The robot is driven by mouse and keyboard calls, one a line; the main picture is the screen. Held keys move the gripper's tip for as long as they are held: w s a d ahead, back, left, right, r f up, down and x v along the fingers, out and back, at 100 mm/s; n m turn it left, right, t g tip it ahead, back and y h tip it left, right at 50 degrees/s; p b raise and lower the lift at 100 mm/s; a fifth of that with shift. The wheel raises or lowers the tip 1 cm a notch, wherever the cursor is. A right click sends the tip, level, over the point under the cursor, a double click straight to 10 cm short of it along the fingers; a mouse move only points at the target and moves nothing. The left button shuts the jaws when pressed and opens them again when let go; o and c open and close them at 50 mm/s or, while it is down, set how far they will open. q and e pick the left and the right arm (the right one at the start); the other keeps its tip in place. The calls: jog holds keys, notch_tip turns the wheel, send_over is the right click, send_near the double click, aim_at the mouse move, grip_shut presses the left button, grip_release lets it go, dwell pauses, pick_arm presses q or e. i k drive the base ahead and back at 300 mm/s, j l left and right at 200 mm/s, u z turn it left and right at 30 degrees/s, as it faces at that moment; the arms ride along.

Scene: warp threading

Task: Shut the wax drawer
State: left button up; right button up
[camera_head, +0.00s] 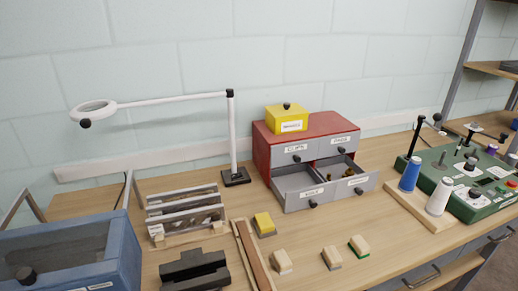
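A red drawer cabinet (266,148) with grey drawer fronts stands on the bench near the wall. Its upper left drawer (297,153) and upper right drawer (340,145) are shut. The lower left drawer (298,198) and lower right drawer (364,184) stand pulled out, side by side. The lower left one looks empty; the lower right one holds a few small brownish items (347,174). Each front has a dark knob and a white label. The labels are too small to tell surely which is the wax drawer. Neither of my grippers is in view.
A yellow lidded box (287,119) sits on the cabinet. A magnifier lamp (232,140) stands left of it. Small blocks (331,257) lie in front, with bare bench (350,222) between. Blue and white spools (410,175) and a green machine (460,185) stand to the right.

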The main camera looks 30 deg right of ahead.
aim_at(298, 187)
jog(key=l+z, duration=0.1)
jog(key=z, duration=1.25)
jog(key=k+l+u, duration=0.1)
jog(key=l+u, duration=0.25)
jog(key=u, duration=0.15)
jog(key=k+l+u, duration=0.2)
jog(key=l+u, duration=0.25)
jog(key=k+l+u, duration=0.2)
jog(key=u, duration=0.3)
